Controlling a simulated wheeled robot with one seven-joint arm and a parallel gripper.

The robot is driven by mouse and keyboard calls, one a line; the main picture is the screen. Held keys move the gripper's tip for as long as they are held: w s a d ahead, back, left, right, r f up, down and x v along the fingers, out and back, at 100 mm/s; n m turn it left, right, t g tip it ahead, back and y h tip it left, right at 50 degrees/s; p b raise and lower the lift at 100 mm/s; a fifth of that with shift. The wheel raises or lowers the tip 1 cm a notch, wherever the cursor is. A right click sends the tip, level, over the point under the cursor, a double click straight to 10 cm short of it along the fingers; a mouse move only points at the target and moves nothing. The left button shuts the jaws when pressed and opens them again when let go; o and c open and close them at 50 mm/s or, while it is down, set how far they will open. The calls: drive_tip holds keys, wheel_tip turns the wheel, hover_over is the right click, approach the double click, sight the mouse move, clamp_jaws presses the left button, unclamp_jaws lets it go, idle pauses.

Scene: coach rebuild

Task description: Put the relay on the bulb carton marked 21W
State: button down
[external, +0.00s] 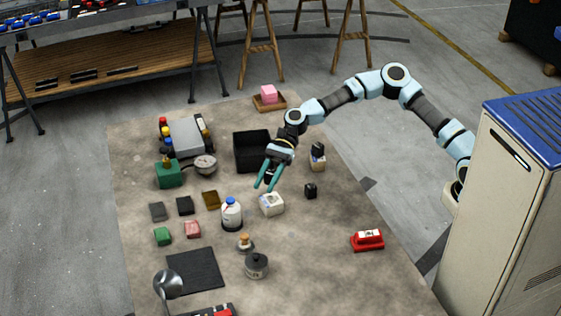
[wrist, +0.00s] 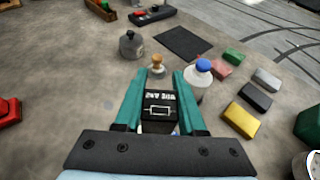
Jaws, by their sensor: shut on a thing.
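My gripper (external: 264,188) has its teal fingers closed on a small black relay (wrist: 159,103), which shows pale markings and a drawn symbol in the wrist view. In the external view the fingers point down and mostly hide the relay. A white carton (external: 271,204) stands on the mat just below and beside the fingertips. I cannot tell whether the relay touches it, and its marking is too small to read. Another pale carton (external: 318,164) stands to the right with a black block (external: 318,148) on top; its marking is unreadable too.
A white bottle with a blue cap (external: 231,213) stands close left of the white carton. A small black block (external: 310,191) lies to its right. A black bin (external: 251,152) is behind.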

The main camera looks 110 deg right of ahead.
sight(267, 205)
drive_tip(key=shift+f+p, duration=0.65)
drive_tip(key=shift+f, duration=2.65)
drive_tip(key=shift+f, duration=0.15)
drive_tip(key=c, duration=0.5)
unclamp_jaws()
drive_tip(key=b+v, duration=0.2)
drive_tip(key=v, duration=1)
drive_tip(key=shift+b, duration=0.35)
